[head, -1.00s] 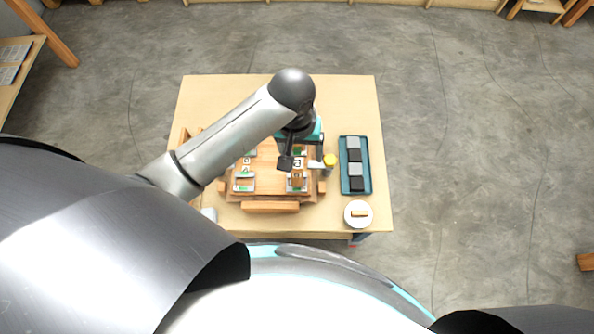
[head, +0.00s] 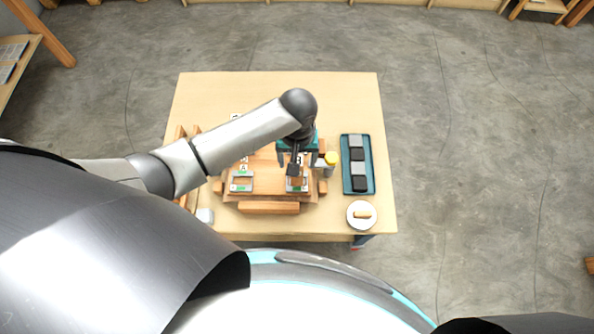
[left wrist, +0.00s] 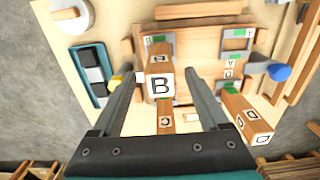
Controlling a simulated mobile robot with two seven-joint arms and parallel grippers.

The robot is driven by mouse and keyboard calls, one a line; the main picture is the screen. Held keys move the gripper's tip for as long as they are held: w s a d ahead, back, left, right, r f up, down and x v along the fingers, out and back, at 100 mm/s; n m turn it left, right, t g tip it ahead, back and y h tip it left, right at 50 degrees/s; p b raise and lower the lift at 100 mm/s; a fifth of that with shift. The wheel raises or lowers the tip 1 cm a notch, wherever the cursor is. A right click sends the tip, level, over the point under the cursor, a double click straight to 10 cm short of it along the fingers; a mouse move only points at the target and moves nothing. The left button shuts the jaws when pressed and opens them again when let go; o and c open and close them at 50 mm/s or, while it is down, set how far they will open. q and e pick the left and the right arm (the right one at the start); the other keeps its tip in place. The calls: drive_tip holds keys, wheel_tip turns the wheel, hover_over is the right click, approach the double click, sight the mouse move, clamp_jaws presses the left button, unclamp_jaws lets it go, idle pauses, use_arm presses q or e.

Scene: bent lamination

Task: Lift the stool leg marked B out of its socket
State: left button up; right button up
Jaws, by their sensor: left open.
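The stool leg marked B (left wrist: 159,68) is a square wooden post with a white B label on its top end. In the left wrist view it stands between the two fingers of my left gripper (left wrist: 156,75), which is open. A gap shows beside the right finger; contact on the left side cannot be told. The leg's foot and socket are partly hidden beneath it. The wooden stool seat (left wrist: 200,68) lies behind it. In the head view my left gripper (head: 297,157) is over the seat's right side. My right gripper is not in view.
Legs marked D (left wrist: 250,122) and C (left wrist: 165,121) are close to the fingers. The table's far part (head: 270,88) is clear.

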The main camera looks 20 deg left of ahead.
sight(299, 181)
use_arm(q)
wheel_tip(299, 181, down, 5)
drive_tip(key=shift+r+b, duration=0.15)
drive_tip(key=shift+b, duration=0.9)
clamp_jaws()
